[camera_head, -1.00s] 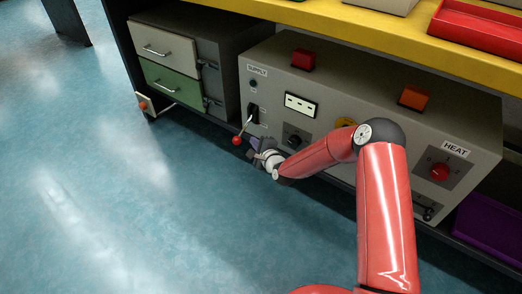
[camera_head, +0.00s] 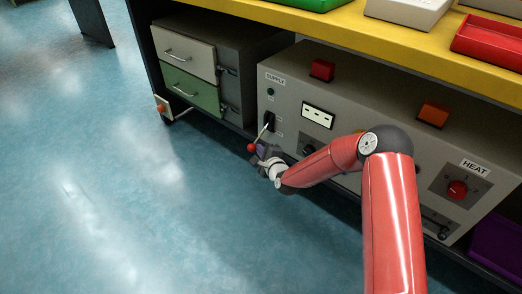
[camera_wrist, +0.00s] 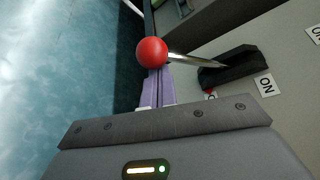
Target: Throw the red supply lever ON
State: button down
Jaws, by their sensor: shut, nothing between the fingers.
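The red supply lever has a thin metal shaft and a round red knob (camera_head: 251,148). It comes out of a black slot (camera_head: 269,121) below the SUPPLY label and tilts outward and down. In the wrist view the red knob (camera_wrist: 152,52) is just ahead of my fingertips, with the black slot (camera_wrist: 235,65) to its right. My gripper (camera_head: 261,153) has its purple fingers (camera_wrist: 156,80) shut with nothing between them. The knob partly covers the fingertips, so I cannot tell whether they touch it. An ON label (camera_wrist: 267,84) is beside the slot.
A yellow shelf (camera_head: 400,40) hangs above. The blue floor in front is clear.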

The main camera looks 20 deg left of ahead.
jog(key=shift+s+r, duration=0.1)
jog(key=shift+r, duration=0.15)
jog(key=shift+s+r+m, duration=0.1)
jog(key=shift+r+m, duration=0.05)
jog(key=shift+m, duration=0.15)
jog(key=shift+s+a+r+m+g+p, duration=0.1)
jog(key=shift+s+r+m+g+p, duration=0.1)
jog(key=shift+r+m+g+p, duration=0.35)
jog(key=shift+s+a+r+m+g+p, duration=0.1)
jog(key=shift+s+r+m+g+p, duration=0.2)
jog(key=shift+r, duration=0.3)
notch_tip(320, 180, up, 7)
jog(key=m+g+p, duration=0.3)
jog(key=m, duration=0.1)
send_over(255, 143)
jog(key=s+d, duration=0.2)
jog(key=shift+a, duration=0.1)
